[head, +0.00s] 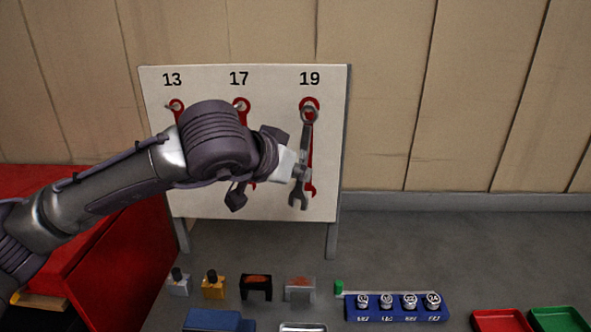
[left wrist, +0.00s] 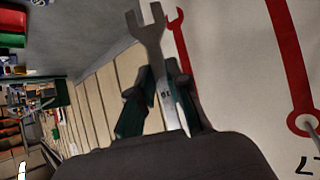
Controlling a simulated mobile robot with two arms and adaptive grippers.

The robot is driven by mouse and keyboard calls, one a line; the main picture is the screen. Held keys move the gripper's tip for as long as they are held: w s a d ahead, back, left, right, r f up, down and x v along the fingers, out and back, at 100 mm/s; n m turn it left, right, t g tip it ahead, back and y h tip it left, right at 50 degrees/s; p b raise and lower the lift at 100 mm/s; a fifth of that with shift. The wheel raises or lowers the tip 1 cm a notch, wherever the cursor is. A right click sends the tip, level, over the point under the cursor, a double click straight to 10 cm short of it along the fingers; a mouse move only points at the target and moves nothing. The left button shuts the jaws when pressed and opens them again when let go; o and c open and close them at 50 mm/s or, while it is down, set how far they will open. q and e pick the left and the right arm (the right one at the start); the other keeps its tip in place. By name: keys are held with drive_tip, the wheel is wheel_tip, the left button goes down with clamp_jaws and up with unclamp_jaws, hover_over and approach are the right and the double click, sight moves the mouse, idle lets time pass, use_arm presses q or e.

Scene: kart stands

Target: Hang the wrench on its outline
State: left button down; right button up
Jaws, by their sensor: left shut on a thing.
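The grey wrench (head: 307,135) hangs upright in my left gripper (head: 299,170), ring end up and open jaw down. It is in front of the red outline (head: 313,182) under the number 19 on the white board (head: 275,200). Its ring overlaps the top of that outline, slightly low; I cannot tell whether the peg is inside the ring. In the left wrist view my left gripper (left wrist: 165,100) is shut on the shaft of the wrench (left wrist: 152,38), with the open jaw beside the red outline (left wrist: 176,35). My right gripper is not in view.
Outlines 13 (head: 177,106) and 17 (head: 241,104) are mostly hidden by my left arm. A red cabinet (head: 125,255) stands at left. Small blocks, a blue socket rack (head: 400,314), a red tray (head: 500,322) and a green tray (head: 560,320) lie in front. Right of the board is clear.

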use_arm(q)
drive_tip(key=shift+w+f+p, duration=0.15)
drive_tip(key=shift+w+p, duration=0.1)
drive_tip(key=shift+w, duration=1.15)
drive_tip(key=shift+w+f+p, duration=0.1)
drive_tip(key=shift+w+p, duration=0.15)
drive_tip(key=shift+w, duration=1.1)
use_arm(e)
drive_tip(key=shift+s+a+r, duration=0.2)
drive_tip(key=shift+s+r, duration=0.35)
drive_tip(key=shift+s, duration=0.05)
